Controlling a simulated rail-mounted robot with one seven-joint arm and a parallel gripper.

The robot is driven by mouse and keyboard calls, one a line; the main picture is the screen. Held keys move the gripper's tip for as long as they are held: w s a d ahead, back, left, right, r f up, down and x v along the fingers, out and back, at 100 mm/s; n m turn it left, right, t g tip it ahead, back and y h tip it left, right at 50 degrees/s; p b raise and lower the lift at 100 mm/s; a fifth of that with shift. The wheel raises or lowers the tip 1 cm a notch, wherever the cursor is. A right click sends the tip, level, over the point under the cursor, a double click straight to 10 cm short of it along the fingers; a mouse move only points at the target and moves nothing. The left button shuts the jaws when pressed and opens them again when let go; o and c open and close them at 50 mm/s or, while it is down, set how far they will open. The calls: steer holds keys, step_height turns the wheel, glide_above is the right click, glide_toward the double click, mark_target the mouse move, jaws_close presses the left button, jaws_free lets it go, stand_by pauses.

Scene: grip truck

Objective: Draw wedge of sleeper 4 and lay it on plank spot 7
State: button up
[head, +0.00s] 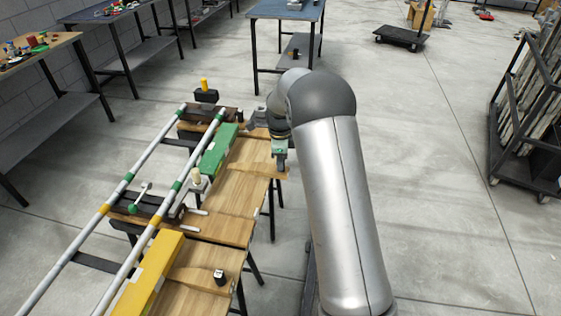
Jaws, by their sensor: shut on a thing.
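My gripper (281,165) points down over the right edge of the far wooden plank (245,165). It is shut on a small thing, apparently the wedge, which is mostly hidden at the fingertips. The track's pale rails (155,152) run along the left of the planks, with dark sleepers (155,207) across them. Sleeper and spot numbers are too small to read. Pale slim pieces lie by the sleeper ends, one (187,229) on the plank joint.
A green beam (218,150) and a yellow beam (150,275) lie between track and planks. A black block (220,278) stands on the near plank. A mallet-like tool (140,198) lies by the middle sleeper. A cart (540,150) stands right; the floor between is clear.

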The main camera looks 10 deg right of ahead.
mark_target(258, 166)
steer(key=shift+w+a+f+b, duration=0.1)
steer(key=shift+a+f+b, duration=0.1)
steer(key=shift+f+b, duration=0.9)
steer(key=shift+w+a+f+b, duration=0.15)
steer(key=shift+f+b, duration=0.3)
steer(key=shift+f, duration=1.15)
steer(key=shift+w+a+f+p, duration=0.15)
steer(key=shift+w+a, duration=0.3)
steer(key=shift+a, duration=0.55)
steer(key=shift+w+a+f+p, duration=0.1)
steer(key=shift+w+a, duration=0.35)
steer(key=shift+a, duration=0.55)
steer(key=shift+w+a+f+p, duration=0.15)
steer(key=shift+w+a, duration=0.3)
steer(key=shift+a, duration=0.55)
steer(key=o, duration=1)
steer(key=shift+o, duration=0.2)
